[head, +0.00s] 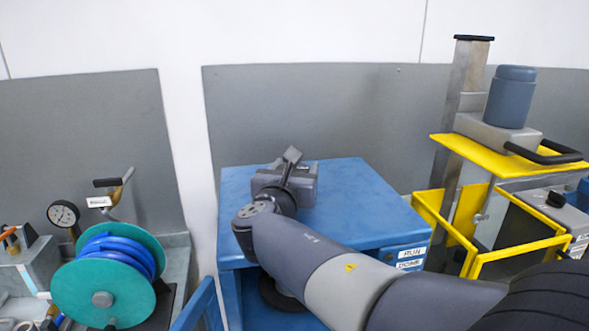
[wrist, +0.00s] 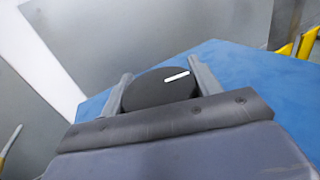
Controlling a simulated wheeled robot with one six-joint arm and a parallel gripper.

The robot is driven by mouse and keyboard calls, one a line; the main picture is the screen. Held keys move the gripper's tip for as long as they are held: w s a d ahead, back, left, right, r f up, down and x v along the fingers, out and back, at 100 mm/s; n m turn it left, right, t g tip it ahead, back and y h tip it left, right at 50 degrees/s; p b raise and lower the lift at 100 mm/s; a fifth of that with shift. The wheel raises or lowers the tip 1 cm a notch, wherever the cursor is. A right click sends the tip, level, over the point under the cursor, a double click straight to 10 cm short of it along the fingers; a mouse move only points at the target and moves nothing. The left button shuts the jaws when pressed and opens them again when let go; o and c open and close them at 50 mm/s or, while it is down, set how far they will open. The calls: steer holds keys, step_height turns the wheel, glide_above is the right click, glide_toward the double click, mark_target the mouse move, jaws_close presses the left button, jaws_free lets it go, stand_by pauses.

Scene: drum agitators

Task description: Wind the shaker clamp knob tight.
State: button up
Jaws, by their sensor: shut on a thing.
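The clamp knob (wrist: 158,91) is a dark round knob with a white mark on its upper face, seen in the wrist view. My gripper (wrist: 161,78) is shut on it, with one grey finger on each side. In the head view my gripper (head: 288,172) is over the back left of the top of the blue shaker cabinet (head: 365,195). There my gripper and arm hide the knob.
A teal reel with blue hose (head: 103,277) and a pressure gauge (head: 63,214) stand to the left. A yellow-framed mixer stand (head: 470,144) with a dark motor (head: 510,97) is close on the right. A grey panel (head: 300,110) stands behind the cabinet.

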steer(key=shift+r+h, duration=0.1)
steer(key=shift+h, duration=0.2)
steer(key=m+g+h+p, duration=0.1)
steer(key=m+h, duration=0.1)
steer(key=m+g+h+p, duration=0.1)
steer(key=m+h+p, duration=0.1)
steer(key=h, duration=0.1)
steer(key=shift+s+d+r+g+p, duration=0.1)
steer(key=shift+d+g+p, duration=0.1)
steer(key=shift+g+p, duration=0.1)
steer(key=shift+s+d+m+g+h+p, duration=0.1)
steer(key=shift+d+m+g+h+p, duration=0.05)
steer(key=shift+m+g+h+p, duration=1.05)
steer(key=shift+h, duration=0.4)
steer(key=o, duration=1)
steer(key=shift+c, duration=0.2)
steer(key=shift+f, duration=0.2)
steer(key=b+v, duration=0.2)
steer(key=v, duration=0.9)
steer(key=shift+d+b, duration=0.15)
steer(key=shift+b, duration=0.15)
